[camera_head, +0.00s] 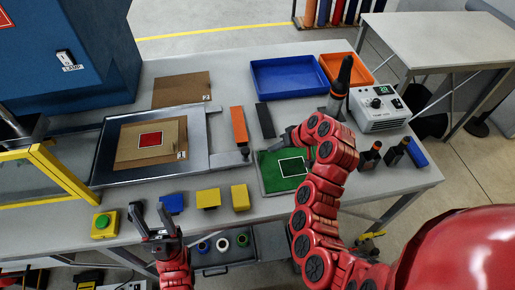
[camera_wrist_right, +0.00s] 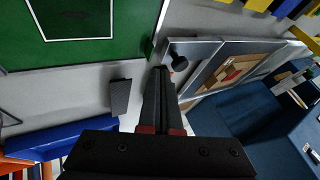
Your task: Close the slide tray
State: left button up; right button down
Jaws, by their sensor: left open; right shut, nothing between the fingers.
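The slide tray (camera_head: 200,160) is a flat metal tray, pulled out to the right of the blue machine. A brown card with a red square (camera_head: 150,140) lies on it. A dark knob (camera_head: 244,154) stands at the tray's right edge; it also shows in the right wrist view (camera_wrist_right: 178,56). My right gripper (camera_head: 284,137) is shut and empty, right of the knob with a small gap visible in the head view. In the right wrist view its fingertips (camera_wrist_right: 162,72) appear close to the knob; contact cannot be told. My left gripper (camera_head: 152,212) is open and empty near the table's front edge.
A yellow-framed guard (camera_head: 58,172) stands left of the tray. An orange block (camera_head: 238,125) and a dark block (camera_head: 265,120) lie behind the knob. A green mat (camera_head: 273,182) is at its right. Yellow blocks (camera_head: 208,198) and a blue block (camera_head: 172,203) line the front.

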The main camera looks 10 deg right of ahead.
jog(key=b+x, duration=0.2)
jog(key=x, duration=0.5)
jog(key=shift+w+a+f, duration=0.1)
jog(key=shift+a+f, duration=0.1)
jog(key=shift+a, duration=0.15)
jog(key=shift+w+a+f, duration=0.2)
jog(key=shift+a+f, duration=0.1)
jog(key=shift+f, duration=0.25)
jog(key=shift+w+a+f+p, duration=0.1)
jog(key=shift+w+f+p, duration=0.1)
jog(key=shift+f+p, duration=0.15)
